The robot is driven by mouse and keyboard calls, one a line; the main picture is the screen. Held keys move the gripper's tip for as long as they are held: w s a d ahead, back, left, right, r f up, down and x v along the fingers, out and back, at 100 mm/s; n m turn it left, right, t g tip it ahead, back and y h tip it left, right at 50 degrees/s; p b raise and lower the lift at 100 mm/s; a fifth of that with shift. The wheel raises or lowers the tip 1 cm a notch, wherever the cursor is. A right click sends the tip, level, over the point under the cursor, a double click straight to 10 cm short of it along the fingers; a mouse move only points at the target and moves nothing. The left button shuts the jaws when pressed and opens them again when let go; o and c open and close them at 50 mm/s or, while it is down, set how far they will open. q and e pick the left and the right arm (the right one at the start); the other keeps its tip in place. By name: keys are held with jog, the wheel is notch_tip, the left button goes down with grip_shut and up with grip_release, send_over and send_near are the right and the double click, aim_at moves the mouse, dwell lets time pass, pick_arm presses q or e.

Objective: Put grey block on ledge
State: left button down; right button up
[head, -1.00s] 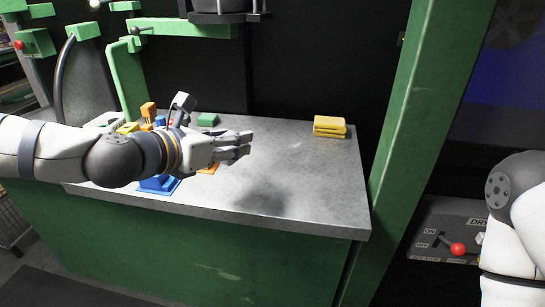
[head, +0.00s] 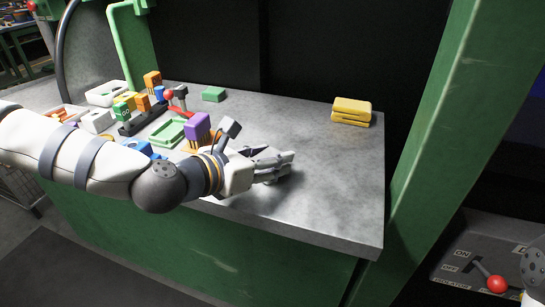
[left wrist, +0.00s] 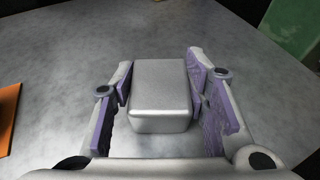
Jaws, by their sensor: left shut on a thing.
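The grey block (left wrist: 158,95) is a smooth, rounded metallic block in the left wrist view. My left gripper (left wrist: 160,75) is shut on it, with a purple-padded finger on each side. In the head view my left gripper (head: 278,167) is over the front middle of the grey worktop (head: 335,185), fingers pointing right. The block cannot be made out there among the fingers. I cannot tell which surface is the ledge. My right gripper is out of view.
Yellow blocks (head: 351,111) are stacked at the back right. A green block (head: 213,94) lies at the back. A purple block (head: 197,126), a green tray (head: 167,133) and several coloured pieces crowd the left. A green post (head: 440,120) bounds the right.

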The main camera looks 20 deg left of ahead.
pick_arm(q)
jog(key=shift+w, duration=0.15)
jog(key=c, duration=1.4)
grip_release()
jog(key=shift+d+f, duration=0.1)
jog(key=shift+f, duration=0.1)
jog(key=o, duration=0.5)
jog(key=shift+r, duration=0.1)
jog(key=shift+c, duration=0.2)
